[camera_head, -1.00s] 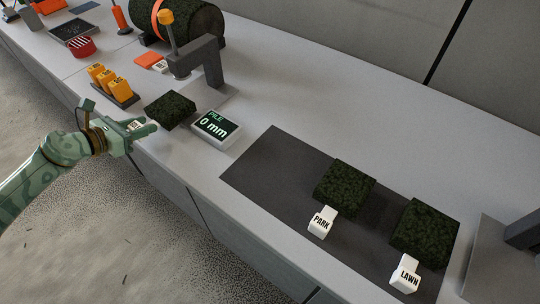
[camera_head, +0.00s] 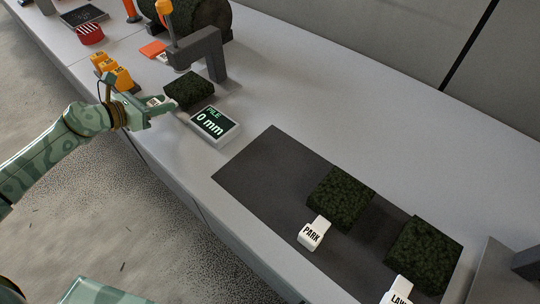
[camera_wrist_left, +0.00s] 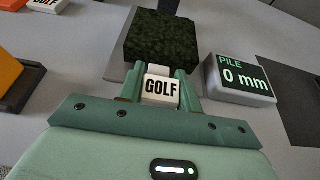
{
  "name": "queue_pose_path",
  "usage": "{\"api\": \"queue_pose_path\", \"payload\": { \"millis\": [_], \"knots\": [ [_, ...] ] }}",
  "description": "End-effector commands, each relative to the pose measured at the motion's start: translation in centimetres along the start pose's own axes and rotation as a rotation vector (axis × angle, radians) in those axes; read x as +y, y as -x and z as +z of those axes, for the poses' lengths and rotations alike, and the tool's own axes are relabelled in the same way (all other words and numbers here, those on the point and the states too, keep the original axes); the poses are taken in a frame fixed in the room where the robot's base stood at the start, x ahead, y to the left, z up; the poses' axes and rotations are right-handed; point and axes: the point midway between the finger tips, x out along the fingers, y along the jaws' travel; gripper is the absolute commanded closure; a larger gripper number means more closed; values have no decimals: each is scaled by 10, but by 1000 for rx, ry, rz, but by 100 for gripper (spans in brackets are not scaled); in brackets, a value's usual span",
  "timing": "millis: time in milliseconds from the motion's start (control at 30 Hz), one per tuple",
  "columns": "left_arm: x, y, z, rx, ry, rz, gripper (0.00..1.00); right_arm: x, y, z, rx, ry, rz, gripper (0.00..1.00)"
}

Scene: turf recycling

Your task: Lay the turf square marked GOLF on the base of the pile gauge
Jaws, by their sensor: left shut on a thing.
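The GOLF turf square (camera_head: 189,88) is dark green, with a white tag marked GOLF (camera_wrist_left: 161,88) on its near side. My left gripper (camera_head: 164,103) is shut on that tag, and its two fingers flank it in the left wrist view (camera_wrist_left: 160,90). The square is over the base of the pile gauge (camera_head: 207,103), beside the gauge's dark upright arm (camera_head: 215,60). I cannot tell whether it touches the base. The gauge display (camera_head: 214,124) reads PILE 0 mm. My right gripper is not in view.
Turf squares tagged PARK (camera_head: 341,198) and LAWN (camera_head: 424,253) lie on a dark mat (camera_head: 265,172). Orange blocks (camera_head: 118,77) stand in a rack left of the gauge. A turf roll (camera_head: 205,14) lies behind it.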

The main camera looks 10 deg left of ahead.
Motion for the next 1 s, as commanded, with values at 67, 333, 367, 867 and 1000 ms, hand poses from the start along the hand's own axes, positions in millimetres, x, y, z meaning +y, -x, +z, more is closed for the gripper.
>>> {"api": "queue_pose_path", "payload": {
  "millis": [67,333,367,867,1000],
  "knots": [
    [0,0,1,-1,0,1,91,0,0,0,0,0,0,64],
    [0,0,1,-1,0,0,91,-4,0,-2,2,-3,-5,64],
    [0,0,1,-1,0,1,91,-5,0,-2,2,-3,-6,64],
    [0,-3,-8,0,0,0,91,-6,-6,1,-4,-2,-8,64],
    [0,-3,-8,-1,-1,1,52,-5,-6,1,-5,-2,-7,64]
  ]
}}
